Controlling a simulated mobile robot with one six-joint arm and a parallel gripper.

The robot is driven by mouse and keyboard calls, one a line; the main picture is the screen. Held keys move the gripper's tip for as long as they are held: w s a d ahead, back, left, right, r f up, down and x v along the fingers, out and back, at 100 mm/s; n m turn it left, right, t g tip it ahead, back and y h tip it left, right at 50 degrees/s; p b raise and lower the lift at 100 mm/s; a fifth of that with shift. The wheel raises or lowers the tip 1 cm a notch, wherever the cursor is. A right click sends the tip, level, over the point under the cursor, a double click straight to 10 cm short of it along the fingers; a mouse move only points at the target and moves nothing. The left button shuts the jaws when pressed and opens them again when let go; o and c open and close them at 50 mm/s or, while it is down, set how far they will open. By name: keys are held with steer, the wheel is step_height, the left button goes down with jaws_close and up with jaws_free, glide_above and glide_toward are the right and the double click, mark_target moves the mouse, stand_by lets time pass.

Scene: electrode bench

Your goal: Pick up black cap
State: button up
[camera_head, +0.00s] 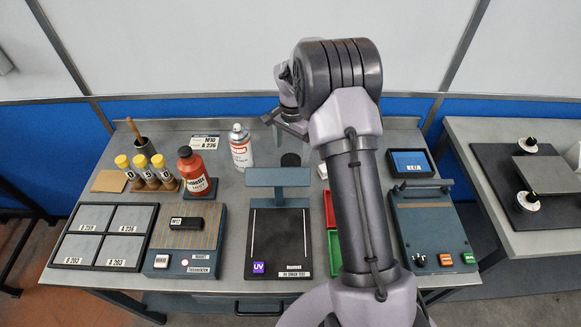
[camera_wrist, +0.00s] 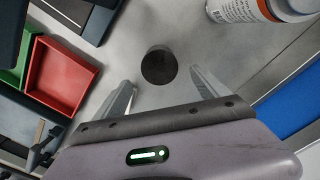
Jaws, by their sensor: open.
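The black cap (camera_head: 290,160) is a small dark round disc on the grey bench, right of the white spray can in the head view. In the wrist view the black cap (camera_wrist: 159,66) lies just beyond and between my two fingertips. My gripper (camera_wrist: 157,84) is open and empty, with one finger on each side of the line to the cap. In the head view my gripper (camera_head: 284,128) is above the back of the bench, partly hidden by my own arm. I cannot tell its exact height over the cap.
The white spray can (camera_head: 241,147) stands close to the cap; it also shows in the wrist view (camera_wrist: 258,8). A red tray (camera_wrist: 62,82) and a green tray (camera_wrist: 18,62) lie left in the wrist view. The blue-grey UV stand (camera_head: 279,178) is in front of the cap.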

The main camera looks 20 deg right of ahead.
mark_target(291, 160)
steer(key=f+b, duration=0.1)
steer(key=f, duration=0.2)
steer(key=f+b, duration=0.2)
steer(key=f, duration=0.2)
steer(key=shift+s+a, duration=0.1)
steer(key=shift+a, duration=0.1)
steer(key=shift+r, duration=0.1)
steer(key=shift+c, duration=0.2)
